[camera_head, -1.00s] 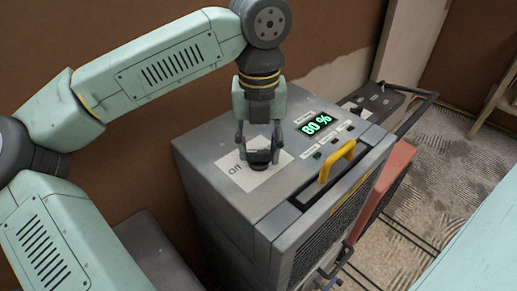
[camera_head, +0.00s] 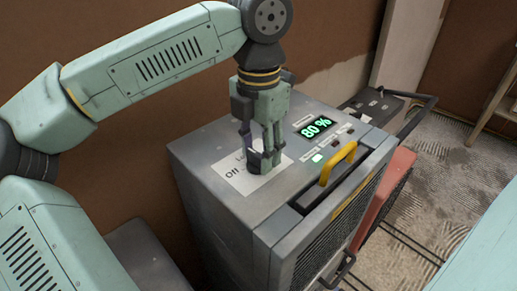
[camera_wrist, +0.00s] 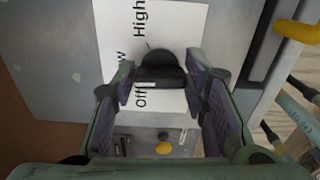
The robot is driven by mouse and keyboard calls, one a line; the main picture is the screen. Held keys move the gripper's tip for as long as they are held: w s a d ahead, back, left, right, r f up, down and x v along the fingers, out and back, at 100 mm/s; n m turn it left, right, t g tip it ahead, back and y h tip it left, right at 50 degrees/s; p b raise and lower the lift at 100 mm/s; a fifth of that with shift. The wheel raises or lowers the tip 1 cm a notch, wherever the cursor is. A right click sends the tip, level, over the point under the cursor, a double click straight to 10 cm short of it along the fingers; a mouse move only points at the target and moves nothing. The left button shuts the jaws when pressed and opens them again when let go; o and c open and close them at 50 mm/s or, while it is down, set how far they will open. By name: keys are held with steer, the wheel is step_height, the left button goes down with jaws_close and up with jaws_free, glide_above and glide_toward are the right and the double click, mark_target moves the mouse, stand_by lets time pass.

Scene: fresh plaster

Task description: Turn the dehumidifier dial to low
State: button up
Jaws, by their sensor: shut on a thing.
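The dehumidifier (camera_head: 225,215) is a grey box with a white label plate (camera_head: 240,183) on its top. The dark dial (camera_wrist: 160,70) sits on that plate in the wrist view. The plate reads "Off" and "High", with a partly covered word ending in "w" between them. My gripper (camera_head: 262,156) points down over the plate and is shut on the dial, one finger on each side of it. In the head view the fingers hide most of the dial. I cannot tell for sure which word the dial points at.
A green display (camera_head: 316,127) reads 80 %, with a lit pale green indicator (camera_head: 317,158) below it. A yellow handle (camera_head: 337,163) rises at the right edge of the top. A red unit (camera_head: 392,180) and a dark cart rail (camera_head: 415,118) stand to the right.

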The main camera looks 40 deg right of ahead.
mark_target(259, 153)
steer(key=shift+m, duration=0.3)
stand_by(0.4)
steer(key=o, duration=1.2)
steer(key=shift+c, duration=0.2)
step_height(259, 153, up, 12)
